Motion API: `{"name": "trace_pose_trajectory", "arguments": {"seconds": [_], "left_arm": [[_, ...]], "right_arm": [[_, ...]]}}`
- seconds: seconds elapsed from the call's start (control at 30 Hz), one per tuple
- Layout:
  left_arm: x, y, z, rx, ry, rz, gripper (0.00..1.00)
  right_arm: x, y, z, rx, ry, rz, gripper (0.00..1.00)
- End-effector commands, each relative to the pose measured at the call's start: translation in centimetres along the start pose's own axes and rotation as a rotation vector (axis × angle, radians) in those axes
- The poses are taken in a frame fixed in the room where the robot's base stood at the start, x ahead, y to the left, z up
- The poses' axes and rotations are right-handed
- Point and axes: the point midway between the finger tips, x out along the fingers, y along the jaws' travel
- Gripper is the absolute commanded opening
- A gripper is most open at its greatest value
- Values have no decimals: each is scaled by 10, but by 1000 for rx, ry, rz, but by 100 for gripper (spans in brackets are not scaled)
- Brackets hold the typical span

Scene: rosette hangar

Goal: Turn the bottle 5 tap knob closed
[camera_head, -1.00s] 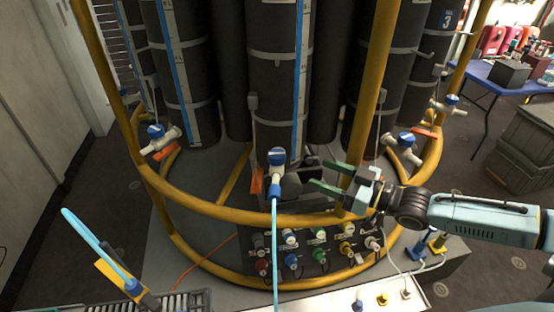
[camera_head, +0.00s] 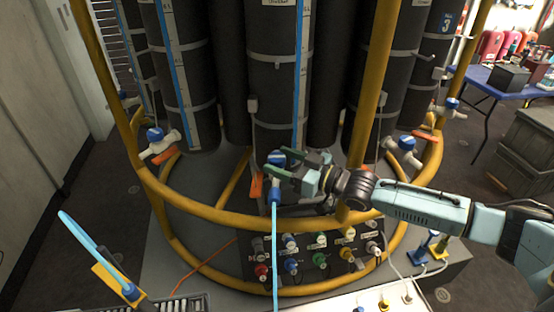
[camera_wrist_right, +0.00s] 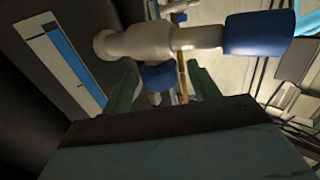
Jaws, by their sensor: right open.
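The tap at the foot of the middle black bottle (camera_head: 272,75) has a blue knob (camera_head: 276,157), and a blue hose (camera_head: 275,250) runs down from it. I cannot read a number 5 on this bottle. My right gripper (camera_head: 292,163) is open at this tap, reaching in from the right. In the right wrist view the blue knob (camera_wrist_right: 158,76) shows between the two green fingers, with a gap on each side. The pale tap body (camera_wrist_right: 155,40) and a blue fitting (camera_wrist_right: 258,33) lie across the view just beyond the fingertips. My left gripper is out of view.
A yellow tubular frame (camera_head: 215,215) rings the bottles, with one upright (camera_head: 372,100) right of the tap. A panel of coloured connectors (camera_head: 318,255) sits below. Other blue-knobbed taps are at left (camera_head: 155,135) and right (camera_head: 407,143). An orange tag (camera_head: 256,186) hangs beside the tap.

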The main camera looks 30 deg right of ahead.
Motion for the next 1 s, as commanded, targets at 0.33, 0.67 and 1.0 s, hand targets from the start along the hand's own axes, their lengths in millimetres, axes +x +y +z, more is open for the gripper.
{"name": "trace_pose_trajectory", "arguments": {"seconds": [0.33,0.67,1.0], "left_arm": [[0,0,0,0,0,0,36],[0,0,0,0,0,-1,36],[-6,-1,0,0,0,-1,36]], "right_arm": [[17,0,0,0,-1,-1,60],[17,0,0,0,-1,-1,41],[18,-2,-2,4,2,10,16]]}}
